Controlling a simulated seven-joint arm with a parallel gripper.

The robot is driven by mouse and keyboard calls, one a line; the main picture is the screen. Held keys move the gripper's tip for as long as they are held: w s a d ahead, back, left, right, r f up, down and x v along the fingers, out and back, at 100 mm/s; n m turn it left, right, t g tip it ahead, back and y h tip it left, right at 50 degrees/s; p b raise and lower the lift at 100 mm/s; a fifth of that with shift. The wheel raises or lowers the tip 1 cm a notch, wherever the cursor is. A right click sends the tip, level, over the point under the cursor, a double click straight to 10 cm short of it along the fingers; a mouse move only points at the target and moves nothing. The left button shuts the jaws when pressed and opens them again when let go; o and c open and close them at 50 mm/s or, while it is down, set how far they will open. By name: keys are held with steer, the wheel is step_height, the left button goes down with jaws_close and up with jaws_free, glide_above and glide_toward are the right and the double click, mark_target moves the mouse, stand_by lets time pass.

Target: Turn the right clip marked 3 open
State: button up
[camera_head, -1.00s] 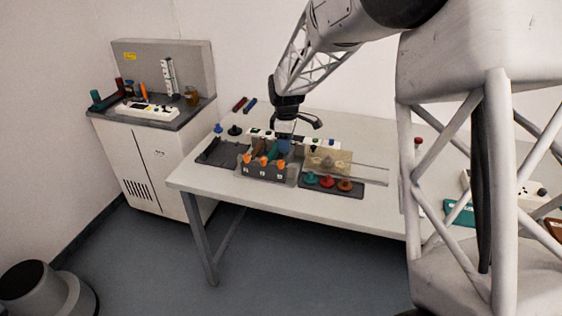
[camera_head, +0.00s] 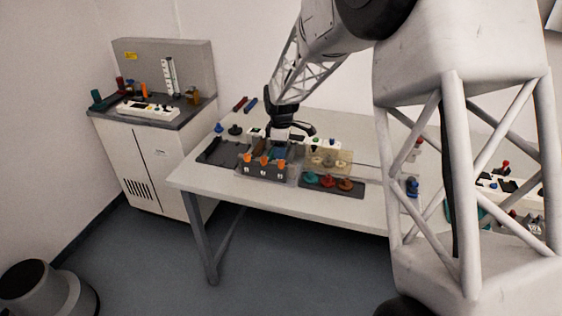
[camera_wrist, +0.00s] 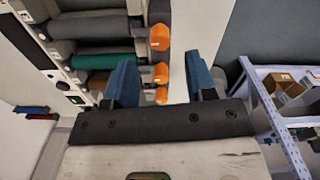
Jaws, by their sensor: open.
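A grey block (camera_head: 263,175) with labels 1, 2 and 3 stands on the table. Orange clips stick up from it in a row; the right clip, marked 3 (camera_head: 281,163), is at its right end in the head view. My gripper (camera_head: 281,151) is low over the block, just behind the clips. In the wrist view its two blue fingers (camera_wrist: 161,82) are apart, with a lower orange clip (camera_wrist: 161,96) and a middle orange clip (camera_wrist: 161,74) showing between them. A third orange clip (camera_wrist: 160,38) shows higher up. Whether a finger touches a clip is unclear.
Grey and green rollers (camera_wrist: 104,60) lie beside the clips. A tray with teal, red and brown knobs (camera_head: 327,181) is close on the right, with a tan plate (camera_head: 340,157) behind it. A dark pad (camera_head: 222,152) lies left. The table front (camera_head: 225,186) is bare.

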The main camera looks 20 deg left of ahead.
mark_target(281, 161)
steer(key=shift+f, duration=2.75)
steer(key=c, duration=0.9)
steer(key=shift+c, duration=0.2)
